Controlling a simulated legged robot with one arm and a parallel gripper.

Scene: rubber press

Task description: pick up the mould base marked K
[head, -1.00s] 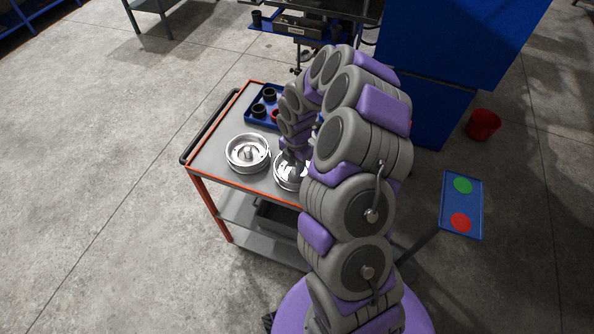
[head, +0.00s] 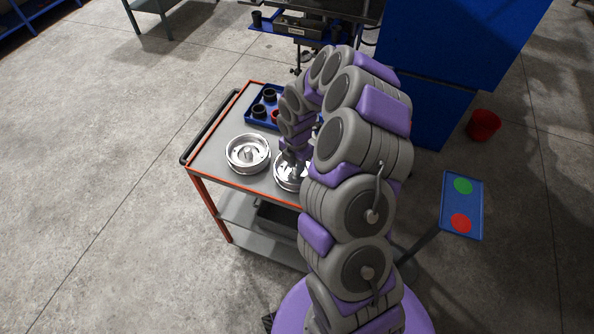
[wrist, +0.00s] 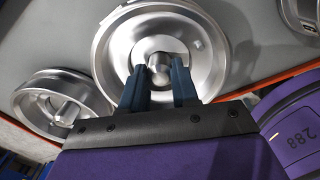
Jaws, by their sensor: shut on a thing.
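One mould base (head: 248,153) sits at the left, apart from my gripper. The other mould base (head: 281,178) is under my gripper (head: 294,172) and partly hidden by my arm. In the wrist view my gripper (wrist: 160,70) has its two dark fingers shut on the central post of this mould base (wrist: 112,48). The other mould base (wrist: 28,101) shows at the left there. I can read no letter K on either one. I cannot tell whether the held base is clear of the cart top.
The cart (head: 213,163) has an orange-red frame and a black handle at its left. A blue tray (head: 254,119) with several black rings lies at its back. A blue machine (head: 428,110) stands behind right. A button panel (head: 449,200) and a red bucket (head: 483,125) are at right.

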